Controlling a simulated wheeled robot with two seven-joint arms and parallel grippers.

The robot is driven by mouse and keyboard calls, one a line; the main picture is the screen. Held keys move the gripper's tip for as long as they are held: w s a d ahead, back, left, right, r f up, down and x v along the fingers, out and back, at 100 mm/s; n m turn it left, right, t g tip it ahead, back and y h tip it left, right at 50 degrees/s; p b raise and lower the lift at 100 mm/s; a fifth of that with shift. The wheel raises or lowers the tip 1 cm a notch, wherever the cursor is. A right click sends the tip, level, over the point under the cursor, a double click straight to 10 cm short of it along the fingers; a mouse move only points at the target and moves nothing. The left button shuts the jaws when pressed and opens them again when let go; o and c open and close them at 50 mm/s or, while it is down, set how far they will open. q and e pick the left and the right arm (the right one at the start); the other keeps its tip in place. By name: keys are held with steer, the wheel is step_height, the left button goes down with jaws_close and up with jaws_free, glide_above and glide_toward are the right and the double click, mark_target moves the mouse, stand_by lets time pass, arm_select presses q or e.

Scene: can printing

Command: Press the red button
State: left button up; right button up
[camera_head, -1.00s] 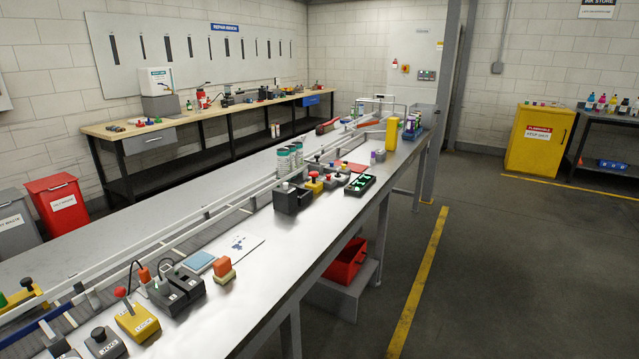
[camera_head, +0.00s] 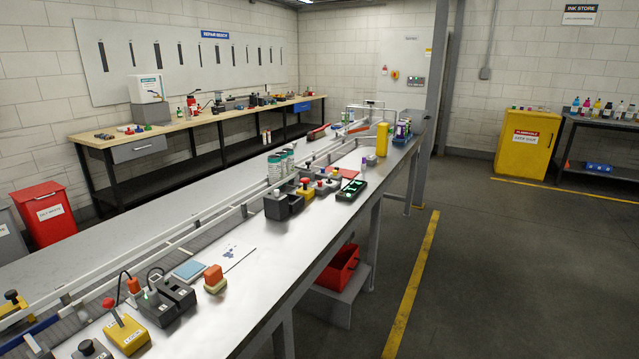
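Several red-topped controls show. A yellow box (camera_head: 126,333) at the front left of the metal table carries a red knob (camera_head: 109,303) on a stalk. Farther along the table, a yellow box (camera_head: 305,192) has a red mushroom-shaped button (camera_head: 305,182) on top. A small red button (camera_head: 395,74) is on the far wall beside a grey panel. I cannot tell which one the task names. Neither of my grippers is in view.
The long metal table (camera_head: 240,310) has bare room along its right edge. Black boxes (camera_head: 165,301) and an orange-topped block (camera_head: 214,278) stand on it. A red bin (camera_head: 338,269) is below. Open floor (camera_head: 500,280) lies right. A yellow cabinet (camera_head: 529,145) stands behind.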

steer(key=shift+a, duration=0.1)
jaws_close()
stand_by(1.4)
